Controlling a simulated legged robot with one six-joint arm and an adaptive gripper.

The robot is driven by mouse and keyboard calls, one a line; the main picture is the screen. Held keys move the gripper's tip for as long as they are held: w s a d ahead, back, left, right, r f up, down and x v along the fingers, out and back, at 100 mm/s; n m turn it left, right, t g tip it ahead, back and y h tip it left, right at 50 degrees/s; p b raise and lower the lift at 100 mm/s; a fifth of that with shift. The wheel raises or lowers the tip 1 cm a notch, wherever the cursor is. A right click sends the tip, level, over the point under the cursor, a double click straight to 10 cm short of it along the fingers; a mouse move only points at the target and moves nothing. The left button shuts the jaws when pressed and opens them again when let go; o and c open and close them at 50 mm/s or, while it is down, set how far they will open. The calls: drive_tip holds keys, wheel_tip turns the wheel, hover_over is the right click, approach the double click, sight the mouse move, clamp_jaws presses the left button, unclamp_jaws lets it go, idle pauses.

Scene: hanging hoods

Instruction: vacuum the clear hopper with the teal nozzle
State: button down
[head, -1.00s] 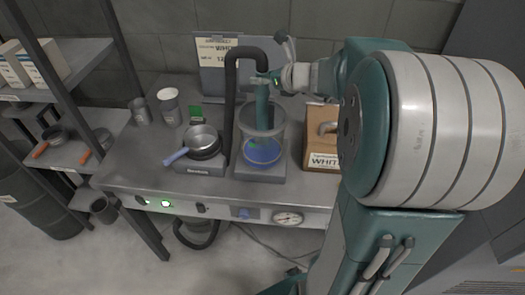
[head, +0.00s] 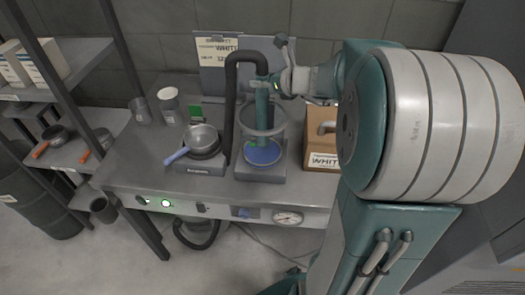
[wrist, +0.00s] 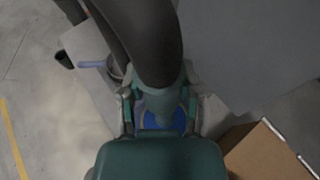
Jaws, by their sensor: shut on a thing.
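My gripper (head: 262,84) is shut on the teal nozzle (head: 262,116) above the clear hopper (head: 281,124). The nozzle points down, with its lower end inside the hopper. Blue shows at the hopper's bottom, below the nozzle, with a yellowish edge around it. In the wrist view, my gripper's fingers (wrist: 159,108) stand on both sides of the nozzle (wrist: 158,102). I cannot tell if the nozzle's tip touches the bottom.
A black hose (head: 230,105) arches up from the bench to the nozzle. A blue-handled pan (head: 202,138) sits on a hot plate left of the hopper. A cardboard box (head: 318,151) stands close on the right. Metal cups (head: 141,110) stand farther left.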

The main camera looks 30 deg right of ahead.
sight(267, 91)
drive_tip(key=shift+f, duration=1.55)
idle(1.6)
drive_tip(key=shift+r, duration=0.1)
idle(0.7)
wheel_tip(267, 91, up, 18)
idle(2.0)
idle(0.4)
